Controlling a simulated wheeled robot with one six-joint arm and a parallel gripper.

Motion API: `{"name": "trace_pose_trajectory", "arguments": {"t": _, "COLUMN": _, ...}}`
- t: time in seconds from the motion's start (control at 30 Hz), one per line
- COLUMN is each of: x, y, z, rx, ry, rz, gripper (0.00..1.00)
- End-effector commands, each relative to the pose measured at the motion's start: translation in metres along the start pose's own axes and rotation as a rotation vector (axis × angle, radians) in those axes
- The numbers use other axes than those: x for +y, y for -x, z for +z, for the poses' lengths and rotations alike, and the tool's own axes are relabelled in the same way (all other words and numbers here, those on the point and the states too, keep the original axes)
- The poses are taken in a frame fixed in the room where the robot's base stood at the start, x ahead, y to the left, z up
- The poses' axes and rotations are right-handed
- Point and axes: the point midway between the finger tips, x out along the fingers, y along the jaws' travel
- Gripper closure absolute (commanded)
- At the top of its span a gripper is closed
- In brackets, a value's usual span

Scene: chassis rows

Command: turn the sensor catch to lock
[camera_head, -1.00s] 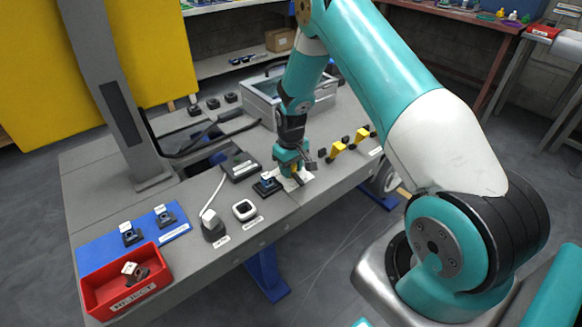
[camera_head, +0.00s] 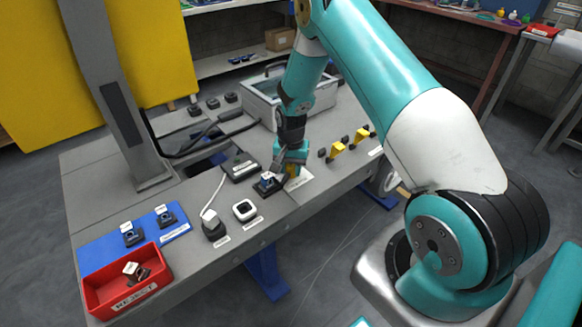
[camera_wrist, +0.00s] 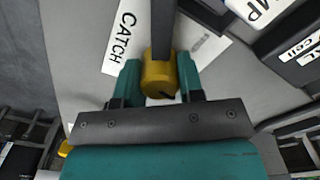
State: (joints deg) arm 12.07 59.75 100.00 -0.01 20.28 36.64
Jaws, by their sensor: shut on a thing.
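The catch has a round yellow knob (camera_wrist: 160,75), with a dark bar running from it toward the top of the wrist view. A white label reading CATCH (camera_wrist: 122,35) lies flat beside it. My gripper (camera_wrist: 158,88) has its teal fingers shut on the knob, one on each side. In the head view, my gripper (camera_head: 291,170) points down at the bench, and a bit of yellow shows under it. A dark socket with a small part (camera_head: 267,184) sits just left of my gripper. The catch's far side is hidden by my gripper.
Yellow clamps (camera_head: 338,149) stand right of my gripper. A black box (camera_head: 240,167), a white square part (camera_head: 244,210) and a corded grey device (camera_head: 213,227) stand to its left. A red REJECT bin (camera_head: 127,301) is at the front left. A grey open case (camera_head: 262,103) stands behind.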

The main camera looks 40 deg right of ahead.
Motion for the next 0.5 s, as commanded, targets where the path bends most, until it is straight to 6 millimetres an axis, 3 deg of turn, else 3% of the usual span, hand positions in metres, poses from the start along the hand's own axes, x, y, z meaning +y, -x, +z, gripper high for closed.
{"name": "trace_pose_trajectory", "arguments": {"t": 0.5, "x": 0.0004, "y": 0.0008, "z": -0.0010, "rx": 0.003, "ry": -0.383, "rz": -0.001, "gripper": 0.88}}
